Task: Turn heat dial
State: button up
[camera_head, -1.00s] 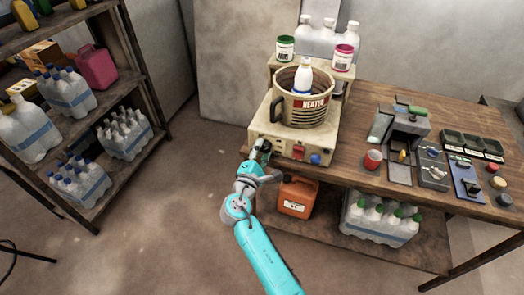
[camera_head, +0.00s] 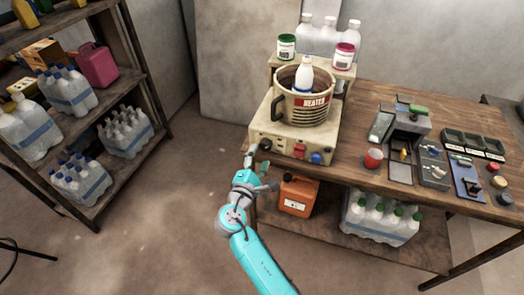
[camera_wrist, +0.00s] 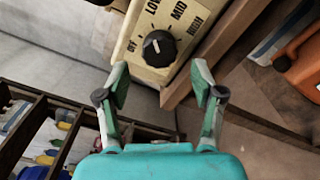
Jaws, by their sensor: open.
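The heat dial (camera_wrist: 160,48) is a round black knob on the cream front panel of the heater (camera_head: 281,136). OFF, LOW, MID and HIGH are printed around it. In the wrist view its white mark points up and slightly left, roughly between OFF and LOW. The dial (camera_head: 265,145) also shows in the head view, at the left end of the panel. My gripper (camera_wrist: 160,82) is open and empty, its fingers spread wide and apart from the dial. In the head view my gripper (camera_head: 259,164) is just below and in front of the dial.
A pot (camera_head: 305,106) marked HEATER stands on the heater, with a white bottle (camera_head: 304,75) in it. A red switch (camera_head: 299,151) and a blue knob (camera_head: 317,158) sit right of the dial. The table edge and an orange canister (camera_head: 298,196) are close to my gripper.

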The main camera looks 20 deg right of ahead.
jog(key=v, duration=0.8)
jog(key=s+d+f+m+g+y, duration=0.1)
jog(key=s+d+f+y, duration=0.2)
jog(key=s+f, duration=0.4)
jog(key=s+d+f+y, duration=0.3)
jog(key=s+f, duration=0.4)
jog(key=s+m+y, duration=0.4)
jog(key=s, duration=1)
jog(key=s+d+r+m+t, duration=0.1)
jog(key=s+r+m, duration=1)
jog(key=s+r, duration=0.3)
jog(key=shift+s+d+m+y, duration=0.2)
jog(key=shift+s+m+y, duration=0.15)
jog(key=shift+s, duration=0.65)
